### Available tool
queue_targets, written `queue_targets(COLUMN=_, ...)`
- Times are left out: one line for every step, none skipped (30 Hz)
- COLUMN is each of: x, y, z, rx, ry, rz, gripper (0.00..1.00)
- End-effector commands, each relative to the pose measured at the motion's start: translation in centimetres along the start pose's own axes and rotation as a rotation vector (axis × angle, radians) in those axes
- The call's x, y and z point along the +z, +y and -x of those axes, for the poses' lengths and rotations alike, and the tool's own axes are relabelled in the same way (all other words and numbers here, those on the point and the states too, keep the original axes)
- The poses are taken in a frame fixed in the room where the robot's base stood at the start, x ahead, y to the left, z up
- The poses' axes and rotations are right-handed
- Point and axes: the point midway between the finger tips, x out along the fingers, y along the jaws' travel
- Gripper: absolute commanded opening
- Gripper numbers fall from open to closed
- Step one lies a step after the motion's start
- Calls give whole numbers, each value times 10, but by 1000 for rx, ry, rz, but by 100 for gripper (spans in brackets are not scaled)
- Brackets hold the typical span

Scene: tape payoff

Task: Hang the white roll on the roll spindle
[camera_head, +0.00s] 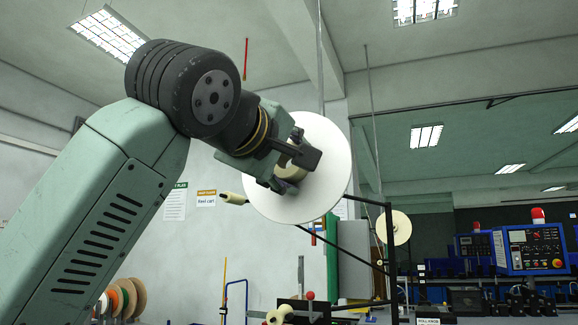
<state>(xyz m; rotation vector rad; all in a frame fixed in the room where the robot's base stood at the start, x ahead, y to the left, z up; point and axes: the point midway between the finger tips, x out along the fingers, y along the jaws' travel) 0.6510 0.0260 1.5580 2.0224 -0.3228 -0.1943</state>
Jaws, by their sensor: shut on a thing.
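The white roll (327,190) is a large flat disc with a cream hub (290,172), held up in the middle of the view. My gripper (296,162) is shut on its hub side, with dark fingers around the hub. The disc faces me at a slant and hides what lies directly behind it. A short cream cylinder (232,198) shows just left of the roll's lower edge. I cannot tell whether it is the roll spindle, and no other spindle stands out clearly.
A black frame (388,250) stands right of the roll, with another pale reel (394,228) behind it. A blue control panel (535,249) is at the far right. Coloured reels (122,298) stand low at left. A red-knobbed device (310,296) is below.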

Motion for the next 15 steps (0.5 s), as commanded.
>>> queue_targets(x=0, y=0, z=-5, rx=1, ry=-1, rz=1, gripper=11)
queue_targets(x=0, y=0, z=-8, rx=1, ry=-1, rz=1, gripper=11)
queue_targets(x=1, y=1, z=-12, rx=2, ry=-2, rz=1, gripper=11)
queue_targets(x=1, y=0, z=-16, rx=1, ry=-3, rz=1, gripper=11)
queue_targets(x=0, y=0, z=-19, rx=1, ry=-2, rz=1, gripper=11)
queue_targets(x=0, y=0, z=-24, rx=1, ry=-2, rz=2, gripper=11)
queue_targets(x=0, y=0, z=-28, rx=1, ry=-3, rz=2, gripper=11)
queue_targets(x=0, y=0, z=-31, rx=1, ry=-3, rz=2, gripper=11)
queue_targets(x=0, y=0, z=-36, rx=1, ry=-3, rz=1, gripper=11)
queue_targets(x=0, y=0, z=-40, rx=1, ry=-3, rz=1, gripper=11)
queue_targets(x=0, y=0, z=-44, rx=0, ry=-3, rz=2, gripper=11)
queue_targets(x=0, y=0, z=-49, rx=0, ry=-3, rz=2, gripper=11)
queue_targets(x=0, y=0, z=-52, rx=0, ry=-3, rz=3, gripper=11)
queue_targets(x=0, y=0, z=-55, rx=0, ry=-2, rz=2, gripper=11)
queue_targets(x=0, y=0, z=-60, rx=0, ry=-3, rz=2, gripper=11)
